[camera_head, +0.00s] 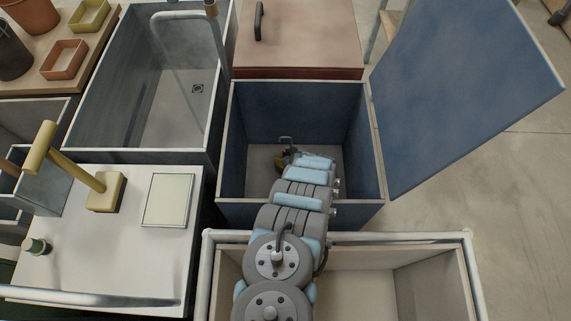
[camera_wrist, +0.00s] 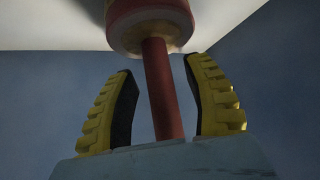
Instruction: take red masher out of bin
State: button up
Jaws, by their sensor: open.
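The red masher (camera_wrist: 163,95) shows in the wrist view, with a red shaft and a wider round red end at the top. My gripper (camera_wrist: 158,66) is open, with one yellow, black-padded finger on each side of the shaft. I cannot make out the masher in the head view.
The bin's blue lid (camera_head: 465,95) stands open at the right. A grey sink (camera_head: 100,115) with a tall faucet (camera_head: 165,60) is at the left. A yellow-handled tool (camera_head: 105,192) stands on the white counter (camera_head: 90,250). A red-topped cabinet (camera_head: 310,35) is behind the bin.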

aim_at(285, 148)
grip_shut()
notch_tip(285, 148, up, 10)
jog(key=p, duration=0.7)
